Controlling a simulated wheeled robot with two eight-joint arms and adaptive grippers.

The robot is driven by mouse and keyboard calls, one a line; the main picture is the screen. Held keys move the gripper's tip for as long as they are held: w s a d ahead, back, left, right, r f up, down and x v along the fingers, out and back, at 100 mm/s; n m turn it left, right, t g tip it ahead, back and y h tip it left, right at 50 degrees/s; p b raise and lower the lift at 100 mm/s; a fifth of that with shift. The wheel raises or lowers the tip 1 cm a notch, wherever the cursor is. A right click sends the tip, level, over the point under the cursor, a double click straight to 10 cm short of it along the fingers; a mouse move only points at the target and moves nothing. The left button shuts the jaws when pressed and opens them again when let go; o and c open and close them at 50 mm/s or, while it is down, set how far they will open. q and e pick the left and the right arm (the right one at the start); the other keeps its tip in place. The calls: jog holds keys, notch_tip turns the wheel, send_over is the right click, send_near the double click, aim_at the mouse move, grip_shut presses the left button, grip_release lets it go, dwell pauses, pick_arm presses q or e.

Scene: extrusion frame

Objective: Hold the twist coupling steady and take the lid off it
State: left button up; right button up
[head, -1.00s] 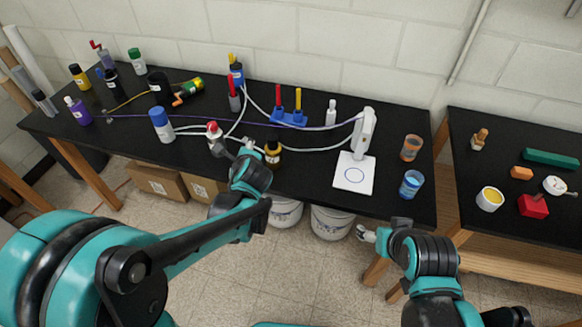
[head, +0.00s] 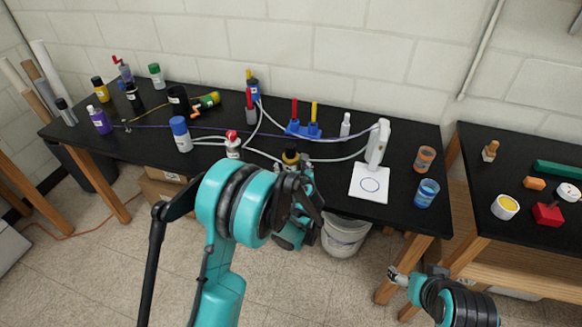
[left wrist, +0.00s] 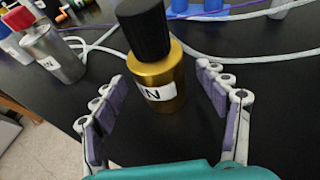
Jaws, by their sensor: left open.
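A gold cylinder with a black ribbed lid, which I take as the twist coupling, stands upright on the black table; its gold body (left wrist: 158,80) and black lid (left wrist: 143,27) fill the middle of the left wrist view. It has a white label with an "N". In the head view its top (head: 290,155) shows just beyond my left gripper (head: 303,185). My left gripper is open, with one finger on each side of the gold body and visible gaps. The lid is on. My right gripper (head: 397,275) is low, off the table's front edge, and its fingers are too small to judge.
A silver bottle with a red top (head: 233,145) stands just left of the gold cylinder. White cables (head: 340,158) run behind. A second table (head: 500,180) stands further right.

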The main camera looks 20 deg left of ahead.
aim_at(292, 157)
pick_arm(q)
jog(key=x, duration=0.3)
jog(key=shift+s, duration=0.2)
jog(key=shift+c, duration=1.2)
jog(key=c, duration=1.1)
jog(key=shift+r, duration=0.1)
jog(key=shift+r, duration=0.55)
notch_tip(292, 157, up, 3)
jog(key=shift+p, duration=0.9)
jog(key=d+r+p, duration=0.1)
jog(key=d+r, duration=0.1)
jog(key=d, duration=0.2)
jog(key=d+r+p, duration=0.1)
jog(key=d+r, duration=0.1)
jog(key=d, duration=0.2)
jog(key=d+r+p, duration=0.1)
jog(key=d+r, duration=0.1)
jog(key=d, duration=0.1)
jog(key=shift+s+d+r, duration=0.3)
jog(key=shift+d+r, duration=0.1)
jog(key=o, duration=0.6)
grip_shut()
